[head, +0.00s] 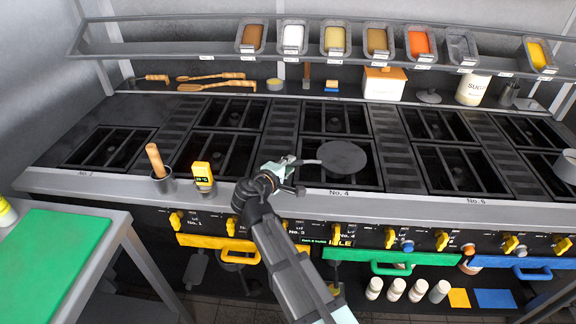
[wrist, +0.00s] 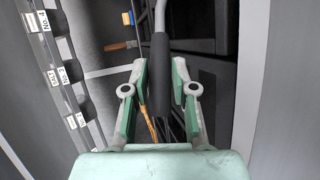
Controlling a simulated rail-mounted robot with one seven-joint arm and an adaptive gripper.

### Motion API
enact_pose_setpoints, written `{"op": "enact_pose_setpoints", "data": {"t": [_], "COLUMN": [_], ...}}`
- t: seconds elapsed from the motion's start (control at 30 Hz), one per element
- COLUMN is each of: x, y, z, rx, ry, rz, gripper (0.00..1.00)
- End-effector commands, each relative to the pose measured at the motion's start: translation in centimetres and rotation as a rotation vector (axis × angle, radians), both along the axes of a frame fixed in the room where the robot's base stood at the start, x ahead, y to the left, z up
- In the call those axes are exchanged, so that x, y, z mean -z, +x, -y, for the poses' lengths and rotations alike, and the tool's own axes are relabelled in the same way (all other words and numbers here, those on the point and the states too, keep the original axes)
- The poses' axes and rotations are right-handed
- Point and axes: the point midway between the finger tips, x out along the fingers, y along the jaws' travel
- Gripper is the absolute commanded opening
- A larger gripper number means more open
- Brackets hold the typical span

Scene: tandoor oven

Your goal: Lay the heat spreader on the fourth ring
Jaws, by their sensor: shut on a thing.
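The heat spreader (head: 343,158) is a flat dark grey disc with a handle, seen in the head view over the burner grate (head: 350,182) behind the No. 4 label. It hides part of that grate. I cannot tell whether the disc touches the bars. My gripper (head: 291,163) is left of the disc, shut on the handle. In the wrist view the dark handle (wrist: 160,75) runs between the fingers of my gripper (wrist: 159,66). The disc itself is not clear there.
Other grates (head: 110,147) lie to both sides. A shelf of spice tins (head: 333,40) hangs above the back. A green-topped table (head: 65,245) is at front left.

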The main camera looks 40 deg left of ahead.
Motion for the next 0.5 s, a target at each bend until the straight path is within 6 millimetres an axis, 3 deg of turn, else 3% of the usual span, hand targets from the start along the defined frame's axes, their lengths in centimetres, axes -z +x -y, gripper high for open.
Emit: {"op": "enact_pose_setpoints", "data": {"t": [0.5], "x": [0.63], "y": [0.01], "z": [0.0], "rx": [-0.001], "ry": [-0.002], "rz": [0.002], "gripper": [0.0]}}
